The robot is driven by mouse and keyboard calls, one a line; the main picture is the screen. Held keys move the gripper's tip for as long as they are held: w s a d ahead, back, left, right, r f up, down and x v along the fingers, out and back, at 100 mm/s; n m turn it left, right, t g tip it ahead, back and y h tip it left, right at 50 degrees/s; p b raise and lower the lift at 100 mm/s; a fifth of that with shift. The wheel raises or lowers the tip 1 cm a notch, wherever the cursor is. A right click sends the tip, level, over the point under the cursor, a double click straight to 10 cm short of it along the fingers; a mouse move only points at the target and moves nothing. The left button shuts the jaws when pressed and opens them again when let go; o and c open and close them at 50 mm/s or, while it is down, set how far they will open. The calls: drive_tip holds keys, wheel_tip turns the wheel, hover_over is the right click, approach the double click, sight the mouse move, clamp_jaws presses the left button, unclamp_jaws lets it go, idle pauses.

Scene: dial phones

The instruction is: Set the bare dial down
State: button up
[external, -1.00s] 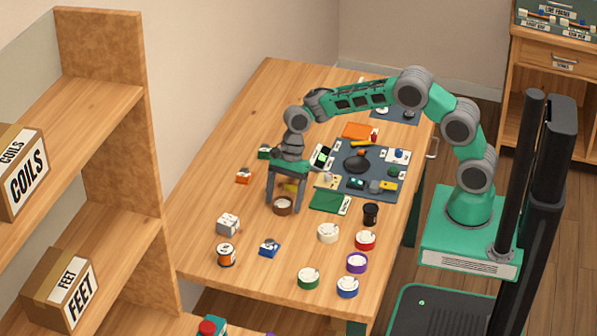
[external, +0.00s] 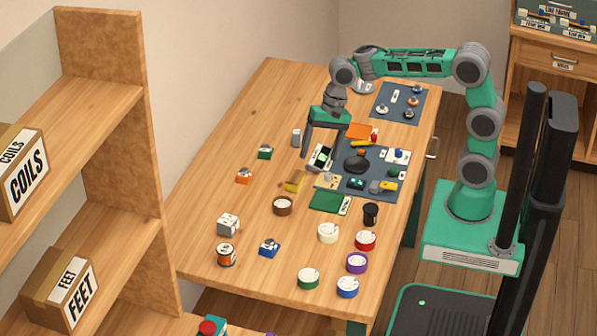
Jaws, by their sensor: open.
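My gripper (external: 323,155) is open, with its fingers pointing down over the far middle of the table. A small black and white device (external: 320,157) shows between its fingers; I cannot tell whether they touch it. Nothing is visibly held. A brown round piece with a pale face (external: 282,206) sits on the bare wood, left of the green mat, apart from the gripper. A small yellow piece (external: 294,184) lies just behind it. I cannot tell for certain which piece is the bare dial.
White (external: 328,233), red (external: 365,240), purple (external: 357,263), green (external: 308,278) and blue (external: 347,287) round pieces stand at the front. A black cup (external: 370,214) stands beside the green mat (external: 327,201). A dark mat (external: 352,189) holds several small parts. The table's left rear is clear.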

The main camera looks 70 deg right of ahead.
drive_tip(key=s+d+f+n+h, duration=0.1)
drive_tip(key=s+d+n, duration=0.1)
drive_tip(key=s+n, duration=0.3)
drive_tip(key=s+d+f+n+t+h, duration=0.1)
drive_tip(key=s+d+f+n+h, duration=0.1)
drive_tip(key=s+n, duration=0.4)
drive_tip(key=s+d, duration=0.1)
drive_tip(key=s, duration=0.4)
drive_tip(key=shift+s+d+f+n, duration=0.15)
drive_tip(key=shift+s+d+n, duration=0.15)
drive_tip(key=shift+s+d, duration=0.1)
